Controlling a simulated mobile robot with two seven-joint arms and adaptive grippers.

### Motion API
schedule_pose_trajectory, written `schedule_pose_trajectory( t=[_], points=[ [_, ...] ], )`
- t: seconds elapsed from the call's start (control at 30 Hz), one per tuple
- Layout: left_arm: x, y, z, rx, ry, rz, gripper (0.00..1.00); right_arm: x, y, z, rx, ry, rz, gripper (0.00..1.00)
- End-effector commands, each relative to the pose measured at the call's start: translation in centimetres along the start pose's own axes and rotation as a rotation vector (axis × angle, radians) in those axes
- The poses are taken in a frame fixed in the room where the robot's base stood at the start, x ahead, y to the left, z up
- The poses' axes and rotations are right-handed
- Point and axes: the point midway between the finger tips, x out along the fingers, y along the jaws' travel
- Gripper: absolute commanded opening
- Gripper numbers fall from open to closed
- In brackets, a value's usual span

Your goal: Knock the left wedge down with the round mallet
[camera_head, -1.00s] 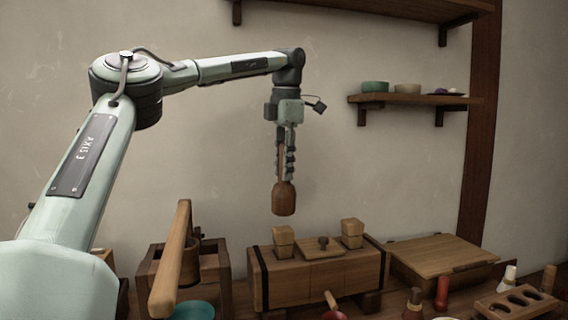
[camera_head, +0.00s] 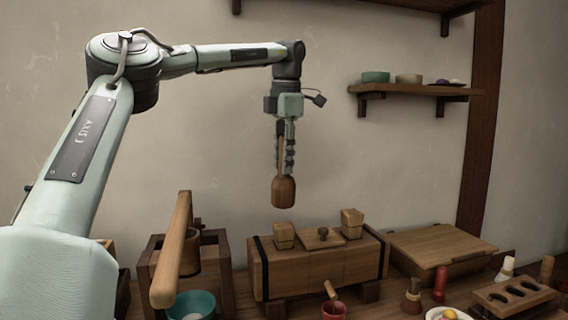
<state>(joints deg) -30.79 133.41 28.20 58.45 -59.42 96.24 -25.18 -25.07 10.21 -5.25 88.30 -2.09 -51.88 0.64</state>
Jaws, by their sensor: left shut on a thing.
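My left gripper (camera_head: 286,142) hangs pointing down and is shut on the handle of the round mallet (camera_head: 284,192). The mallet is upright, its brown head downward. The left wedge (camera_head: 284,236) is a pale wooden block standing in the top of a dark-banded wooden box (camera_head: 320,270). The mallet head is almost straight above it in the picture, with a clear gap between them. The right wedge (camera_head: 351,224) stands at the box's other end and shows taller than the left one. A small knobbed lid (camera_head: 323,239) lies between the wedges. My right gripper is out of view.
A wooden frame with a long pale beam (camera_head: 177,250) stands left of the box, a teal bowl (camera_head: 191,306) before it. A lidded chest (camera_head: 435,246), a holed rack (camera_head: 515,297) and a red cup (camera_head: 333,308) crowd the right and front. A wall shelf (camera_head: 415,90) holds bowls.

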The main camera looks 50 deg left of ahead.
Motion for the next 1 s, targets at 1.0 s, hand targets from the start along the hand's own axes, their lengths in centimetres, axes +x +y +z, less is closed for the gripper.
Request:
schedule_pose_trajectory(
  t=[1.0],
  points=[
    [4.1,-0.5,0.0,0.0,-0.002,0.001,0.0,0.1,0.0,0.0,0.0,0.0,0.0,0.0]
  ],
)
